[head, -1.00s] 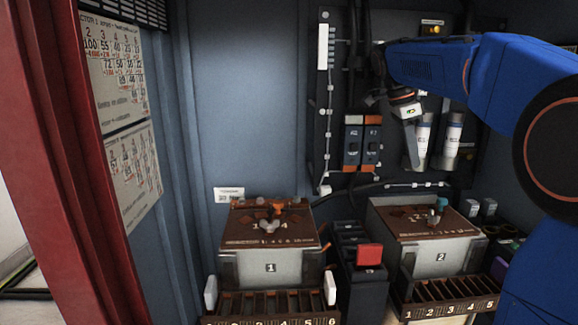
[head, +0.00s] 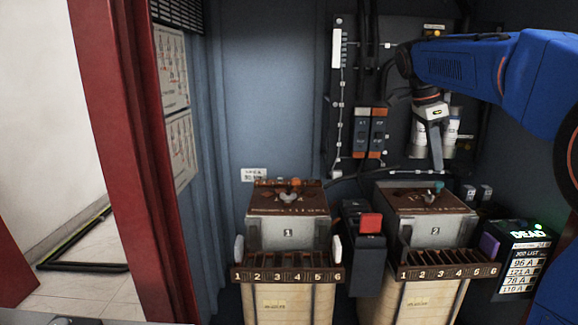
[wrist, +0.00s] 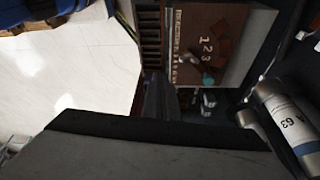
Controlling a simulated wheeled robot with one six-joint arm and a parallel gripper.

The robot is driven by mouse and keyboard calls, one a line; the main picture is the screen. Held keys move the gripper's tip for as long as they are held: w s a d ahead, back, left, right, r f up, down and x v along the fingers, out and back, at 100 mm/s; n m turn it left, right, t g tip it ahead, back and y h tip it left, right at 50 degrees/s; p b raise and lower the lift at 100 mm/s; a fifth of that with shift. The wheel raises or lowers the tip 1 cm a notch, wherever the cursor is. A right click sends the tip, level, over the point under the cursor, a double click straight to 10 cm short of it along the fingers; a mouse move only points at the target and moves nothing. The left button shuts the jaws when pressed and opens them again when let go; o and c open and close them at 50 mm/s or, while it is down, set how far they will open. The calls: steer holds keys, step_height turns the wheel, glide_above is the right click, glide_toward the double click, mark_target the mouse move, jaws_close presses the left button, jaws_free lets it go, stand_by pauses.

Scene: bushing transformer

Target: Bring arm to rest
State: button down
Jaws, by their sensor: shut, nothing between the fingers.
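My blue arm reaches in from the right in the head view. My gripper (head: 437,158) hangs from the wrist and points down, above the right transformer box, with nothing held. It is shut. The right box 2 (head: 436,231) has a brown top with a small teal-tipped knob (head: 438,186). The brown top (wrist: 222,40) also shows in the wrist view, where a dark grey part of my gripper fills the lower area. The left box 1 (head: 288,235) has a brown top with a grey knob (head: 289,197).
Numbered slotted racks (head: 288,275) stand in front of both boxes. A red block (head: 370,223) sits between them. Labelled cylinders (head: 452,133) are behind my gripper; one (wrist: 285,120) is close in the wrist view. A lit display (head: 526,236) stands at right.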

steer(key=s+a+f+n+t+y, duration=0.1)
steer(key=s+a+f+n, duration=0.2)
steer(key=s+f+n, duration=0.3)
steer(key=s+a+f+n+t+y, duration=0.1)
steer(key=s+a+f+n+t, duration=0.1)
steer(key=s+f+n, duration=0.5)
steer(key=s+a+f+n+t+y, duration=0.1)
steer(key=s+a+f+n+t, duration=0.1)
steer(key=s+f+n, duration=0.5)
steer(key=s+a+f, duration=0.1)
steer(key=s+f, duration=0.4)
steer(key=s, duration=0.5)
steer(key=shift+a+y, duration=0.3)
stand_by(1.0)
